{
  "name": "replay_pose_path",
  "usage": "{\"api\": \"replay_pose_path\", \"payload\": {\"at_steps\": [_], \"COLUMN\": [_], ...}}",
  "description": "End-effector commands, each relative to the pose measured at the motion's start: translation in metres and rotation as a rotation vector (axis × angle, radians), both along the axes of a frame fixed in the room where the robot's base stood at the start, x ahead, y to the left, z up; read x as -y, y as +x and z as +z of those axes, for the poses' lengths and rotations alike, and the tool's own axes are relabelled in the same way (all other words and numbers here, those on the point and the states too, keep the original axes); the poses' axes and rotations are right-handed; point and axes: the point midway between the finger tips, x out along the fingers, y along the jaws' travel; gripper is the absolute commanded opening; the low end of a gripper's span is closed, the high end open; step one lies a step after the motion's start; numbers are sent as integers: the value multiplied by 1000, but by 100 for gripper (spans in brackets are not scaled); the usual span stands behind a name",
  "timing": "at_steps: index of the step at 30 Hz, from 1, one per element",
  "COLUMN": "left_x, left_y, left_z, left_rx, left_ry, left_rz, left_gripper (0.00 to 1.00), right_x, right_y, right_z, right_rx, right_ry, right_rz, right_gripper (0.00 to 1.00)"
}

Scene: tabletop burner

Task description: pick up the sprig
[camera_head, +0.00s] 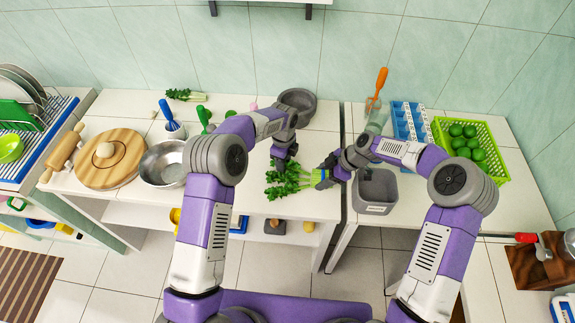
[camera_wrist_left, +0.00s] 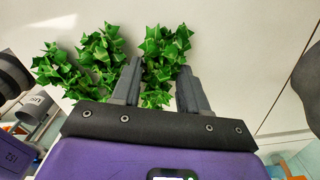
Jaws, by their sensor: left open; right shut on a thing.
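The sprig (camera_head: 287,184) is a bunch of green leaves over the white table's front right part. It also fills the upper left of the left wrist view (camera_wrist_left: 98,60). My right gripper (camera_head: 325,179) is at the sprig's right end and is shut on it; the stems are mostly hidden by the fingers. My left gripper (camera_head: 281,162) is open above the leaves. In the left wrist view its two fingers (camera_wrist_left: 157,82) stand apart with leaves behind and between them. I cannot tell whether they touch.
A grey bin (camera_head: 375,207) stands right of my right gripper. A metal bowl (camera_head: 163,163), a round wooden board (camera_head: 92,172) and a grey bowl (camera_head: 306,101) stand on the left table. A gap (camera_head: 343,195) separates the tables. A green basket of limes (camera_head: 485,165) is at right.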

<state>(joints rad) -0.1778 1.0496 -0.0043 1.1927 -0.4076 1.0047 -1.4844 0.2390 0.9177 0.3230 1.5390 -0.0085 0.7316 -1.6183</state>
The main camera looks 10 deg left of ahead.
Motion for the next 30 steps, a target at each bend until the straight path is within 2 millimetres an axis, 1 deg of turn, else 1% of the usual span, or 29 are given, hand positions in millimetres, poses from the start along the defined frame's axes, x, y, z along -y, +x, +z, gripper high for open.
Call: {"api": "replay_pose_path", "payload": {"at_steps": [1,6,9,15,17,19,23,27,30], "left_x": [0,0,0,0,0,0,0,1,1], "left_y": [0,0,0,0,0,0,1,1,1], "left_z": [0,0,0,1,4,12,36,66,83], "left_rx": [0,0,0,0,1,1,4,6,3], "left_ry": [0,0,0,0,0,0,-1,-2,-2], "left_rz": [0,0,0,0,0,0,1,1,1], "left_gripper": [44,18,5,4,4,4,5,6,5], "right_x": [0,0,0,0,0,0,0,0,0], "right_y": [0,0,0,0,0,0,0,0,-1], "right_z": [0,0,0,0,0,0,0,0,0], "right_rx": [0,0,0,0,0,1,1,1,0], "right_ry": [0,0,0,0,0,0,0,-1,-1], "right_rz": [0,0,0,0,0,1,2,3,4], "right_gripper": [0,0,0,0,0,0,0,0,0]}}
